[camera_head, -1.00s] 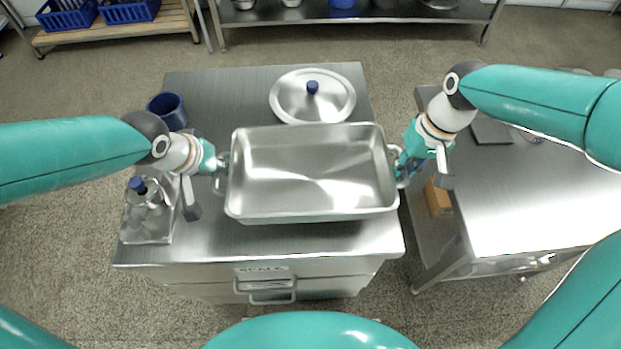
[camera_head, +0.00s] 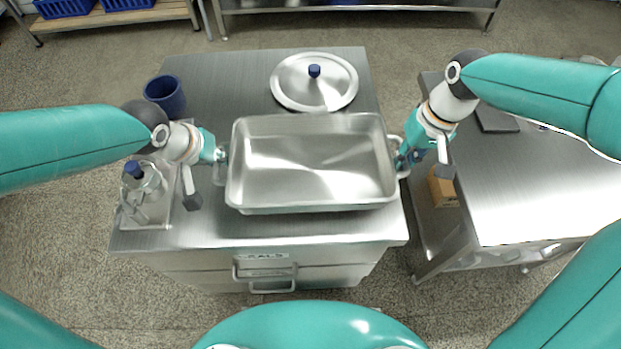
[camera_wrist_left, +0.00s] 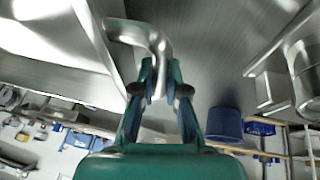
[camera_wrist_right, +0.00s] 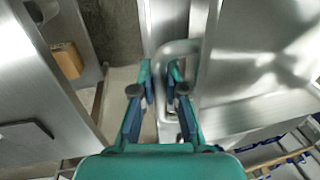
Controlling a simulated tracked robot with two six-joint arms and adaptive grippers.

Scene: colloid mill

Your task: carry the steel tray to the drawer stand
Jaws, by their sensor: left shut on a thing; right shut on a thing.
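The steel tray (camera_head: 312,165) is a shallow, empty rectangular pan with a loop handle at each short end. It is level over the top of the drawer stand (camera_head: 250,232); I cannot tell whether it touches that top. My left gripper (camera_head: 221,156) is shut on the tray's left handle, which shows between the fingers in the left wrist view (camera_wrist_left: 152,38). My right gripper (camera_head: 401,160) is shut on the right handle, seen in the right wrist view (camera_wrist_right: 178,50). The stand's front has drawers with a labelled pull (camera_head: 265,268).
On the stand, a round lid with a blue knob (camera_head: 295,85) lies behind the tray. A blue cup (camera_head: 168,95) stands at the back left, and a clear bottle with a blue cap (camera_head: 143,190) at the left. A steel table (camera_head: 530,190) stands close on the right.

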